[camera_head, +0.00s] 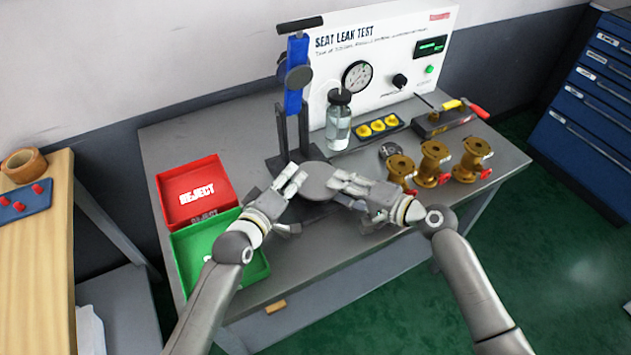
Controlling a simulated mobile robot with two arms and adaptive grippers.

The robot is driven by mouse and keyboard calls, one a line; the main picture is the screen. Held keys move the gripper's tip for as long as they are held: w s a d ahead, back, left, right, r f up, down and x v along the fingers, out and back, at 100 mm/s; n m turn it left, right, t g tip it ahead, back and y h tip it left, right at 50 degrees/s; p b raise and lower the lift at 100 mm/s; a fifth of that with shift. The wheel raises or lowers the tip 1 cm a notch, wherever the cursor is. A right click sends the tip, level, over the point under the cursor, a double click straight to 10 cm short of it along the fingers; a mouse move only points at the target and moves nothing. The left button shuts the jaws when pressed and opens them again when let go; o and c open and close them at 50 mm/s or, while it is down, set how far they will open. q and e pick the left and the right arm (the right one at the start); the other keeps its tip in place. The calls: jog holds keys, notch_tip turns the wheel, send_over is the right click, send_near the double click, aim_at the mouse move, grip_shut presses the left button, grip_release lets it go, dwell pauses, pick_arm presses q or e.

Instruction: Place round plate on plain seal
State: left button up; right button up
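A grey round plate (319,183) lies between my two grippers, in front of the blue clamp stand. My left gripper (298,181) has its fingers at the plate's left edge, and they look closed on it. My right gripper (340,184) has its fingers at the plate's right edge, and they also look closed on it. The plate looks roughly level. I cannot make out the plain seal; anything directly under the plate is hidden. Whether the plate touches the stand's base (309,155) cannot be told.
The blue clamp (295,75) rises just behind the plate. A red REJECT tray (165,202) and a green tray (180,262) stand left. A bottle (338,128), a tray of yellow parts (394,122) and several brass valves (434,160) stand right. The front right bench is clear.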

pick_arm(q)
jog(key=shift+s+d+f, duration=0.1)
jog(key=shift+s+f, duration=0.05)
jog(key=shift+f, duration=0.55)
pick_arm(e)
jog(key=shift+w+d+f, duration=0.1)
jog(key=shift+f, duration=0.05)
pick_arm(q)
jog(key=shift+s+a+r, duration=0.1)
jog(key=shift+s+a, duration=0.1)
jog(key=shift+s, duration=0.35)
jog(key=v, duration=0.3)
jog(key=r+v, duration=0.1)
jog(key=v, duration=0.2)
jog(key=shift+s+a+r, duration=0.1)
jog(key=shift+s+a, duration=0.05)
pick_arm(e)
jog(key=shift+d, duration=0.15)
pick_arm(q)
jog(key=shift+r, duration=0.1)
pick_arm(e)
jog(key=shift+v, duration=3.95)
